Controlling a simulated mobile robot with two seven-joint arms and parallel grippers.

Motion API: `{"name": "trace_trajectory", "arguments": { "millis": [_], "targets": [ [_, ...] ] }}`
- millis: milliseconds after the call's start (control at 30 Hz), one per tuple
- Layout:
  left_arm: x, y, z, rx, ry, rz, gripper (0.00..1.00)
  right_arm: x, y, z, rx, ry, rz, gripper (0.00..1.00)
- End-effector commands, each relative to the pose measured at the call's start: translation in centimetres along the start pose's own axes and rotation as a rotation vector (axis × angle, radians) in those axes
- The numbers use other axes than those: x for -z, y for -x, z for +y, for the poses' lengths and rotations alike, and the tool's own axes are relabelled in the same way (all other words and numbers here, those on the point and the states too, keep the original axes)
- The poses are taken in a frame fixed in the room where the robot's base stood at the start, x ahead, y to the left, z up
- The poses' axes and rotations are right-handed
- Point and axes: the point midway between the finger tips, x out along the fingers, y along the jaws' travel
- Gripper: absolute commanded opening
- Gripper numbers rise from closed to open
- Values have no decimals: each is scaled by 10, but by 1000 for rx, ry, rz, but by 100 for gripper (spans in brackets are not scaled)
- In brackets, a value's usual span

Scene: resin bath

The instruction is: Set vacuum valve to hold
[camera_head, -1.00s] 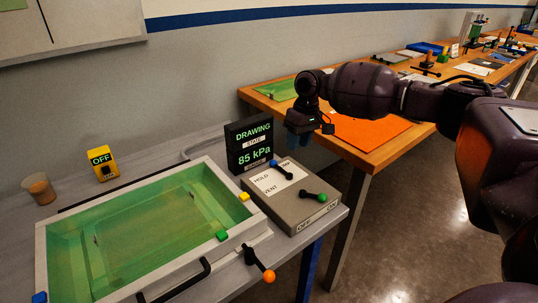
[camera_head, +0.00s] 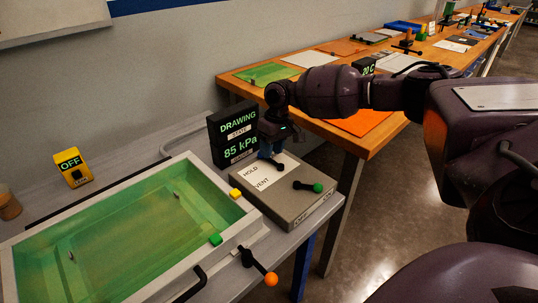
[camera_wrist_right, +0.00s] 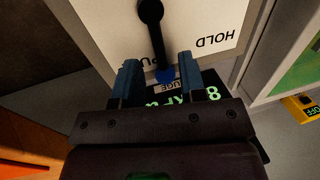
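The vacuum valve is a black lever (camera_head: 277,163) on the grey control box (camera_head: 300,207). In the right wrist view the lever (camera_wrist_right: 154,30) ends in a blue knob (camera_wrist_right: 165,74) beside a partly covered label with the letters "PU". HOLD is printed to one side of the lever; VENT shows in the head view. My right gripper (camera_head: 268,151) is over the knob end and hides it in the head view. In the wrist view the right gripper (camera_wrist_right: 158,68) has its fingers apart, one either side of the knob, with gaps visible. My left gripper is not in view.
The display (camera_head: 233,135) behind the box reads DRAWING, 85 kPa.

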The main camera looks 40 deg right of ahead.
Motion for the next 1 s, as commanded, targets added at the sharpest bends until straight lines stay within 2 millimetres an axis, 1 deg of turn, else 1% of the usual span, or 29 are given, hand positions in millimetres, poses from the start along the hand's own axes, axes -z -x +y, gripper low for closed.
{"name": "trace_trajectory", "arguments": {
  "millis": [33, 200, 533, 567, 700, 800, 1000],
  "targets": [
    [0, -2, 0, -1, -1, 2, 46, 0, -8, 0, 0, 0, -2, 38],
    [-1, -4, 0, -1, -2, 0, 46, 0, -18, 0, 0, 0, 0, 38],
    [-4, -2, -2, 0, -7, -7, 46, 0, -19, 0, 0, 1, 2, 38],
    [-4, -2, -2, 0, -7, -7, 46, 0, -19, 0, 0, 1, 2, 35],
    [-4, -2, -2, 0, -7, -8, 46, 0, -19, 0, 0, 1, 2, 14],
    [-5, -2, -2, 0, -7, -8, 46, 0, -19, 0, 0, 1, 2, 0],
    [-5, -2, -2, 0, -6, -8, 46, 0, -19, 0, 0, 0, 1, 0]
  ]
}}
